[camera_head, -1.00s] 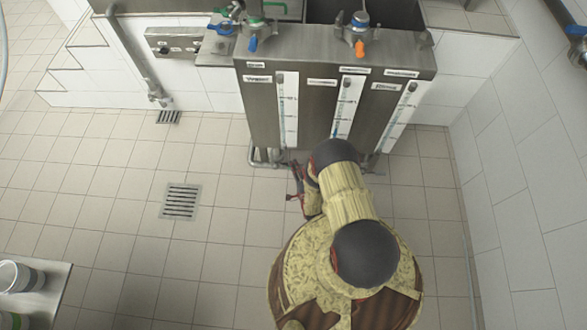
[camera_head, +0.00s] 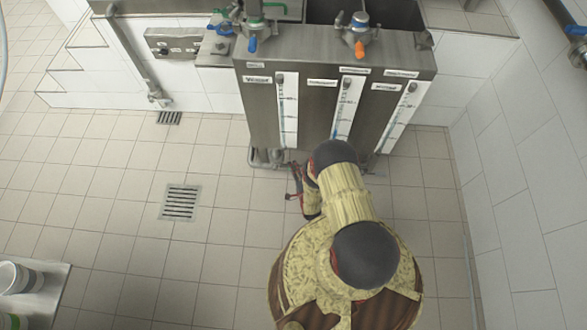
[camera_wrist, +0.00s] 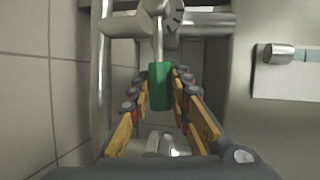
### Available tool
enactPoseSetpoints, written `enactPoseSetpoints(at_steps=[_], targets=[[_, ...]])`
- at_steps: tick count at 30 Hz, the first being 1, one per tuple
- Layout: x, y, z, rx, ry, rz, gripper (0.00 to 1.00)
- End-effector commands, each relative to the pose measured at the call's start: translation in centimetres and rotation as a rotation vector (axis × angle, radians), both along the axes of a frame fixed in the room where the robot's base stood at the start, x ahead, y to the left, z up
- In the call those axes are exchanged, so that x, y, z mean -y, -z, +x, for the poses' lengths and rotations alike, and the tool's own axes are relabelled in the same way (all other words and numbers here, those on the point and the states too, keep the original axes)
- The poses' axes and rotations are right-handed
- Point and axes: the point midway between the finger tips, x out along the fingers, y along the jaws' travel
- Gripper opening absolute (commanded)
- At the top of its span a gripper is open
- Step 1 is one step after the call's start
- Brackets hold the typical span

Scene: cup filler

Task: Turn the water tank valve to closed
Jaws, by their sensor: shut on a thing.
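The valve's green handle (camera_wrist: 160,88) sits between the fingers of my gripper (camera_wrist: 160,76) in the wrist view. My gripper is shut on this handle, with a finger on each side. A metal stem runs up from the green handle to the round metal valve body (camera_wrist: 162,14), which is partly cut off by the top edge. In the head view my gripper (camera_head: 295,182) is low at the foot of the steel water tank (camera_head: 310,112), at its lower left. My arm hides part of the tank's base there, and the green handle cannot be made out in that view.
Metal pipes (camera_wrist: 104,50) run close beside the gripper. Blue and orange taps (camera_head: 360,48) sit on top of the tank. A floor drain (camera_head: 180,202) lies to the left on open tiles. A table with cups (camera_head: 20,278) stands at lower left. A tiled wall is at right.

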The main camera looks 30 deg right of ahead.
Motion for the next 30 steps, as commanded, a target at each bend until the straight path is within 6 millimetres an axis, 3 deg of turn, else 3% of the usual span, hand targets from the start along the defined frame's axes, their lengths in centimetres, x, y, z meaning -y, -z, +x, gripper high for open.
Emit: enactPoseSetpoints(at_steps=[30], targets=[[0.0, 1.0, -0.1, 0.053, -0.001, 0.083, 0.00]])
